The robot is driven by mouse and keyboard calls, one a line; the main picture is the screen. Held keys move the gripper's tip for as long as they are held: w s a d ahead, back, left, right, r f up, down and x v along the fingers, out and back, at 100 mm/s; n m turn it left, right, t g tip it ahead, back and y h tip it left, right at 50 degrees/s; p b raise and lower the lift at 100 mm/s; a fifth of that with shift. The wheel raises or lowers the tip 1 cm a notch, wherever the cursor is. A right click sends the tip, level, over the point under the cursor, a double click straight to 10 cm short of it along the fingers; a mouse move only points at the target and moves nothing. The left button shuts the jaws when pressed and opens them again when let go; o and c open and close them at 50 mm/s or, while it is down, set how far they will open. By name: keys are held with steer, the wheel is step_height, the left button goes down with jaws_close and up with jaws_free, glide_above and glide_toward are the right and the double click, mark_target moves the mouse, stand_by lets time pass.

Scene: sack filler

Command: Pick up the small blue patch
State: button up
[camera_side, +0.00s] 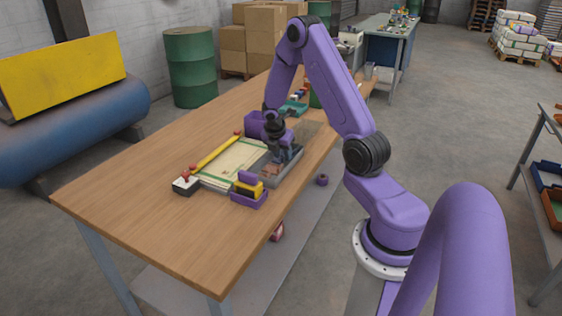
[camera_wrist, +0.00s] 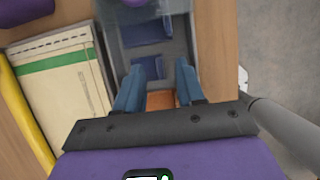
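My gripper (camera_wrist: 160,72) is open, its two blue-grey fingers apart over a grey tray (camera_wrist: 186,48). A small dark blue patch (camera_wrist: 149,67) lies in the tray just beyond the fingertips, nearer the left one. A larger dark blue patch (camera_wrist: 146,30) lies farther up the tray. An orange patch (camera_wrist: 160,100) shows between the fingers, partly hidden by them. In the side view my gripper (camera_side: 280,155) is low over the tray (camera_side: 291,170) and hides much of it. I cannot tell the height of the fingertips above the patches.
A stack of cream sacks (camera_wrist: 62,92) with a green stripe lies left of the tray, beside a yellow bar (camera_side: 217,151). A purple holder (camera_side: 249,198) with a yellow item stands near the front. The table's (camera_side: 130,199) left part is clear.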

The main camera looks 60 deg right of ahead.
steer(key=shift+d+f, duration=0.2)
steer(key=shift+f, duration=0.3)
jaws_close()
